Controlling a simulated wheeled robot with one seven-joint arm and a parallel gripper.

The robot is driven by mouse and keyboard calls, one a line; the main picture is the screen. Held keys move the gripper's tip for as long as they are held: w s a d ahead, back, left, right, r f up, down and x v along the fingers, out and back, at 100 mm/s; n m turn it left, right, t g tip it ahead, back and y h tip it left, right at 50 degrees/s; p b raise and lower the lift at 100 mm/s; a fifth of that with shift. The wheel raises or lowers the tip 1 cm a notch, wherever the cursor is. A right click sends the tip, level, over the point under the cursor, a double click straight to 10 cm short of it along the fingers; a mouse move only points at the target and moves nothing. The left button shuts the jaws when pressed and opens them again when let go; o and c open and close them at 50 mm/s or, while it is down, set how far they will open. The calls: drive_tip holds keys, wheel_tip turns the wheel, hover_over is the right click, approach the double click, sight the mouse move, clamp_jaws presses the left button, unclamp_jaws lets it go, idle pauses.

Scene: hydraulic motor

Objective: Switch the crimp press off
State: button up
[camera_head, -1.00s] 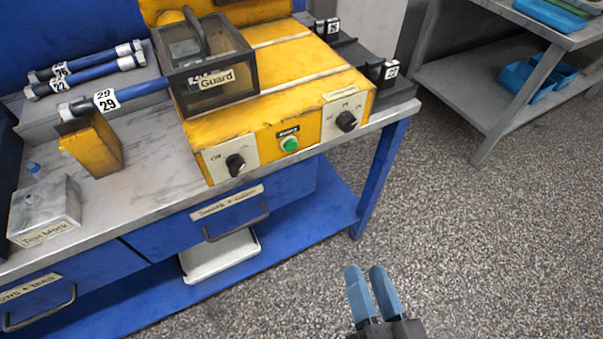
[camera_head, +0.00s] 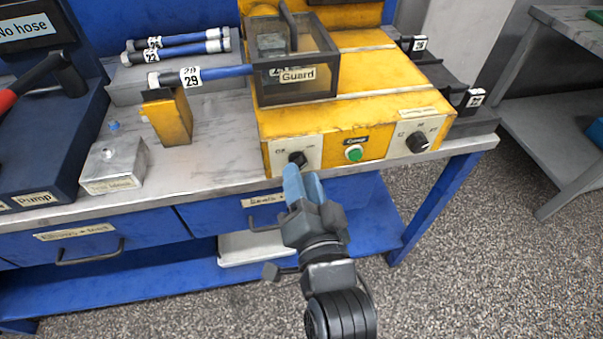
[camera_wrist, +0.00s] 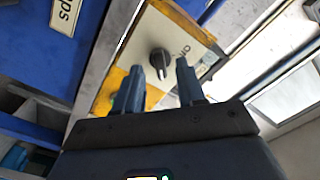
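The yellow crimp press (camera_head: 385,110) stands on the bench with a clear guard box (camera_head: 293,75) on top. Its front has a black knob (camera_head: 297,159) on a white plate at left, a green button (camera_head: 354,153) in the middle and another black knob (camera_head: 417,141) at right. My gripper (camera_head: 301,172) is just in front of the left knob, its blue fingers partly covering that plate. In the wrist view the fingers are apart and empty, and the left knob (camera_wrist: 160,60) shows beyond and between the fingertips. I cannot tell whether they touch it.
A blue hose (camera_head: 225,73) tagged 29 runs from a yellow rest (camera_head: 168,117) into the guard. A metal test block (camera_head: 112,165) and a dark blue pump (camera_head: 45,150) stand at left. Blue drawers (camera_head: 120,237) lie below the bench top. Open floor is at right.

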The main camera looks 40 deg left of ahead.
drive_tip(key=shift+x, duration=0.8)
drive_tip(key=shift+c, duration=0.3)
clamp_jaws()
